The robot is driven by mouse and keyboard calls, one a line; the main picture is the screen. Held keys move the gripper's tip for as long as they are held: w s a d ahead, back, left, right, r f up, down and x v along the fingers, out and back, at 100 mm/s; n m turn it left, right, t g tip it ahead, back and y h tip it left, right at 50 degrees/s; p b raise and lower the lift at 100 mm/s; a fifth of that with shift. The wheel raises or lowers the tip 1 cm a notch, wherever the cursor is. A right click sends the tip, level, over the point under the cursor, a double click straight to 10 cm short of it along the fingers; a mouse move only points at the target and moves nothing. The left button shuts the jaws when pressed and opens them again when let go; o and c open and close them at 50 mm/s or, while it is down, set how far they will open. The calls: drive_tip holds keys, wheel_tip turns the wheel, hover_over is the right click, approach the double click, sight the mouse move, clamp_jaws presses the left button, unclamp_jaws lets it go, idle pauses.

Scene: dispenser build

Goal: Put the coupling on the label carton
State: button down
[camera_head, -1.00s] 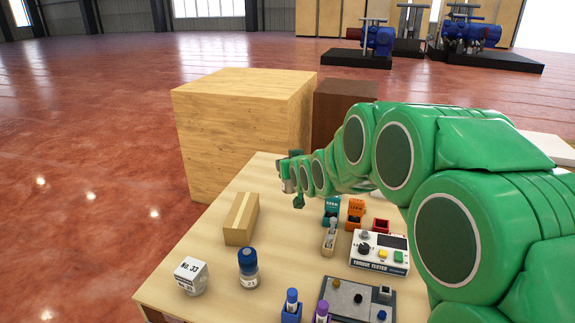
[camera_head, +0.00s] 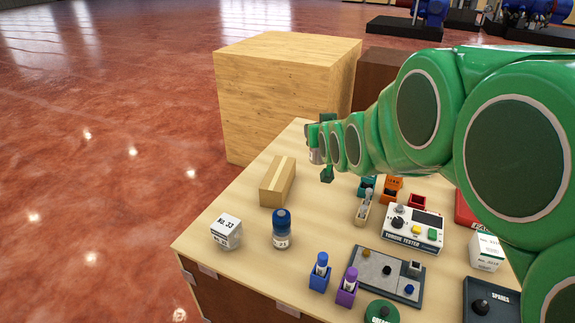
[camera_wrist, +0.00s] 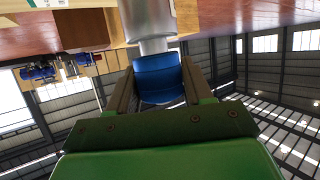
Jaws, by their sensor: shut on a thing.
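My gripper (camera_head: 320,148) is held out over the far left part of the table. In the wrist view its two fingers (camera_wrist: 158,82) are shut on a cylinder with a blue section and a silver-grey section, which I take for the coupling (camera_wrist: 147,20). In the head view only a small grey part of the coupling (camera_head: 313,152) shows beside the gripper. Below lies a tan carton (camera_head: 278,182) with a paler strip along its top. A white carton (camera_head: 226,232) printed "No. 33" stands at the left edge. Which one is the label carton I cannot tell for sure.
A blue-capped bottle (camera_head: 281,230) stands near the cartons. A torque tester (camera_head: 413,229), a grey panel (camera_head: 386,277), blue and purple holders and small bins crowd the right. A large wooden crate (camera_head: 285,95) stands behind the table. Bare tabletop surrounds the tan carton.

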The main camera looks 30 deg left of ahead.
drive_tip(key=s+a+r, duration=0.4)
drive_tip(key=s+r, duration=0.2)
drive_tip(key=s, duration=0.5)
drive_tip(key=shift+w+a+f, duration=1.35)
drive_tip(key=shift+w+f, duration=0.6)
drive_tip(key=shift+f, duration=0.35)
drive_tip(key=shift+w+a+f, duration=1.35)
drive_tip(key=shift+w+f, duration=0.55)
drive_tip(key=shift+f, duration=0.4)
drive_tip(key=shift+w+a+f, duration=1.35)
drive_tip(key=shift+w+f, duration=0.6)
drive_tip(key=shift+f, duration=0.35)
drive_tip(key=shift+f, duration=0.15)
drive_tip(key=shift+c, duration=2.3)
unclamp_jaws()
drive_tip(key=shift+s, duration=0.1)
drive_tip(key=v, duration=1.2)
